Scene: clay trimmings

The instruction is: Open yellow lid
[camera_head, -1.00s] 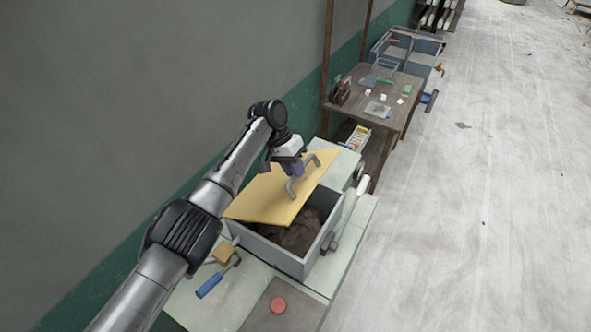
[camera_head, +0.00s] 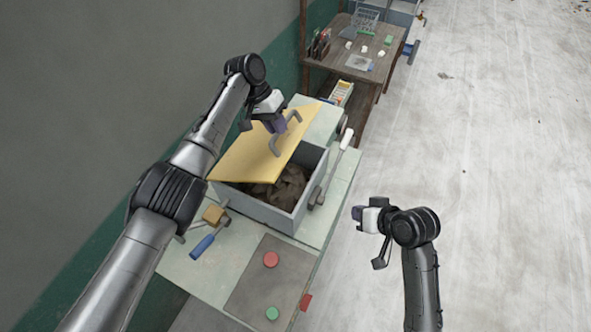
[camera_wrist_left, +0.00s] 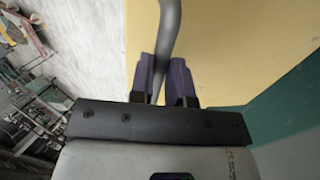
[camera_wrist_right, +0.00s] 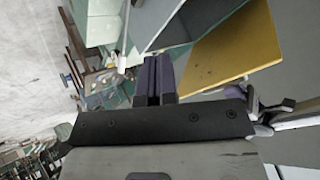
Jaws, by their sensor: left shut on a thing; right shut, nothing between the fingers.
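The yellow lid (camera_head: 245,158) is tilted up over a grey box (camera_head: 262,208), raised on the side facing right, so brown clay (camera_head: 283,190) shows inside. My left gripper (camera_head: 277,128) is shut on the lid's grey handle (camera_head: 292,122). In the left wrist view the fingers (camera_wrist_left: 165,82) close around the handle bar (camera_wrist_left: 168,35), with the yellow lid (camera_wrist_left: 220,50) behind. My right gripper (camera_head: 358,213) is shut and empty, right of the bench, apart from the box. In the right wrist view its fingers (camera_wrist_right: 154,76) are together, with the yellow lid (camera_wrist_right: 228,52) beyond.
The bench front holds a red button (camera_head: 270,259), a green button (camera_head: 272,313) and a blue-handled tool (camera_head: 203,246). A light-coloured lever (camera_head: 340,158) stands along the box's right side. A wooden table (camera_head: 358,70) is behind. The floor (camera_head: 500,180) at right is clear.

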